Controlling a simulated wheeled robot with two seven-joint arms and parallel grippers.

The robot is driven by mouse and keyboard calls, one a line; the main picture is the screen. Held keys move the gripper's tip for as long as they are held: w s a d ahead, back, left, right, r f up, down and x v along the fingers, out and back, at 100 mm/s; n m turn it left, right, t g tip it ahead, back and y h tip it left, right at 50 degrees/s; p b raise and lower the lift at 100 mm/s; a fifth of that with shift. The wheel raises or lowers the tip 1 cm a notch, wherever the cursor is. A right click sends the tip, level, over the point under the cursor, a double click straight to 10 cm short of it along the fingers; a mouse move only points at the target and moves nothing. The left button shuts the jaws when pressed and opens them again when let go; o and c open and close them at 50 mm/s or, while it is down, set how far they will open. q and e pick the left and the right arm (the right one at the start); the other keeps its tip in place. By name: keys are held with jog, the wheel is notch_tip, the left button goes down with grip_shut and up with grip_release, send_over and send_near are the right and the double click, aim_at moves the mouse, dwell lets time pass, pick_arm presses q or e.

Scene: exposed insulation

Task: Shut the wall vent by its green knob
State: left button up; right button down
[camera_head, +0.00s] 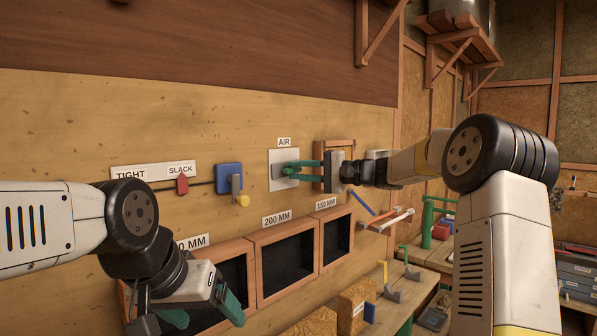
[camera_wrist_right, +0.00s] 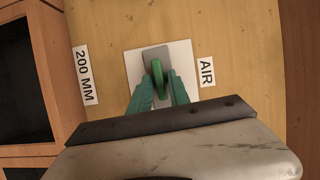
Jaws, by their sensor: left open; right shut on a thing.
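The wall vent is a pale square plate (camera_head: 283,157) under the AIR label (camera_head: 284,142) on the wooden wall. In the right wrist view the plate (camera_wrist_right: 185,60) carries a grey slotted piece and the green knob (camera_wrist_right: 158,80). My right gripper (camera_wrist_right: 159,92) has its green fingers shut on the knob; in the head view this gripper (camera_head: 292,168) reaches the plate from the right and partly hides it. My left gripper (camera_head: 205,316) is open and empty at the lower left, in front of the wall boxes.
Open wooden boxes (camera_head: 251,270) line the wall below, under the 200 MM (camera_head: 277,217) and 150 MM labels. A red slider (camera_head: 182,184) and a blue block with a yellow-tipped lever (camera_head: 229,177) sit left of the vent. Coloured-handled tools (camera_head: 388,218) stick out at the right.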

jog(key=shift+m, duration=0.3)
dwell(0.4)
jog(key=c, duration=1.4)
grip_release()
jog(key=shift+c, duration=0.2)
jog(key=v, duration=0.7)
jog(key=shift+d, duration=0.4)
jog(key=shift+s+f, duration=0.1)
jog(key=shift+s, duration=0.05)
